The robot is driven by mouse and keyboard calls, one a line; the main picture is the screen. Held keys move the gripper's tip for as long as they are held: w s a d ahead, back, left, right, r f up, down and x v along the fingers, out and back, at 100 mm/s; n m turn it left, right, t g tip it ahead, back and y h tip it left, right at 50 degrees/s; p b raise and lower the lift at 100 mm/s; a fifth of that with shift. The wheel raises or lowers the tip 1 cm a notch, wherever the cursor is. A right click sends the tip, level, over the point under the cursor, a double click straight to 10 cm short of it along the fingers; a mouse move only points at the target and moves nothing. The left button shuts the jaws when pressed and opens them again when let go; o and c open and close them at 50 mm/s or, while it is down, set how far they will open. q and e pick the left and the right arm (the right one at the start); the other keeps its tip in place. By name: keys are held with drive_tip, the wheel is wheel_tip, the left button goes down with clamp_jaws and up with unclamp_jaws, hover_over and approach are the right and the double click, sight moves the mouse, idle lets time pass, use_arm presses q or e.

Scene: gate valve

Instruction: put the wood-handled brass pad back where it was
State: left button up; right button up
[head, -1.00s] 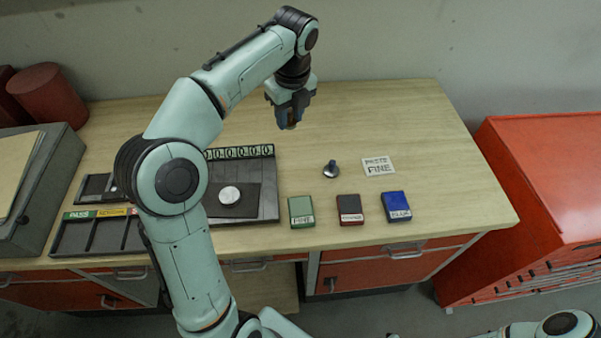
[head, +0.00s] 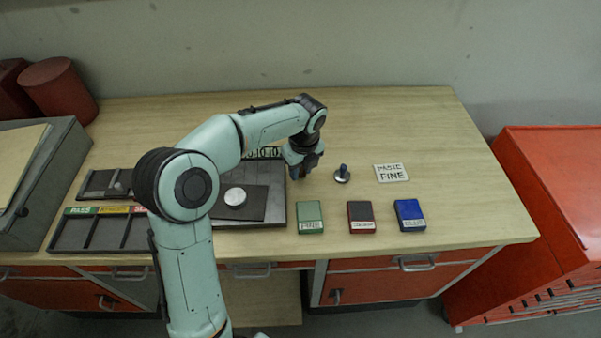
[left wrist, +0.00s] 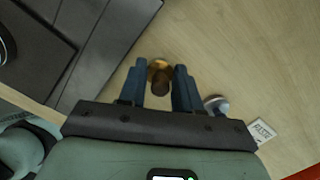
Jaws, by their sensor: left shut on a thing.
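The wood-handled brass pad (left wrist: 158,66) shows in the left wrist view, its brown handle between the blue fingers of my left gripper (left wrist: 160,88) and its round brass base just beyond. In the head view my left gripper (head: 298,174) points down at the table, just right of the dark tray; its fingers hide the pad there. I cannot tell whether the base touches the table. A second pad (head: 342,175), with a dark handle and a silvery base, stands upright on the table to the right; it also shows in the left wrist view (left wrist: 216,103). My right gripper is not in view.
A "paste fine" card (head: 391,172) lies right of the second pad. Green (head: 310,212), red (head: 361,211) and blue (head: 409,209) boxes line the front. The dark tray (head: 277,212) holds a silvery disc (head: 236,197). The table's back right is clear.

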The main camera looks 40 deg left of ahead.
sight(303, 177)
use_arm(q)
drive_tip(key=shift+f, duration=0.7)
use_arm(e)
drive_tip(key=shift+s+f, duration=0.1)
use_arm(q)
drive_tip(key=shift+f, duration=0.2)
drive_tip(key=o, duration=0.7)
drive_tip(key=shift+o, duration=0.2)
wheel_tip(303, 177, up, 12)
drive_tip(key=d+p, duration=0.1)
drive_tip(key=shift+s+d+r+p, duration=0.15)
drive_tip(key=shift+s+p, duration=0.15)
drive_tip(key=shift+p, duration=0.1)
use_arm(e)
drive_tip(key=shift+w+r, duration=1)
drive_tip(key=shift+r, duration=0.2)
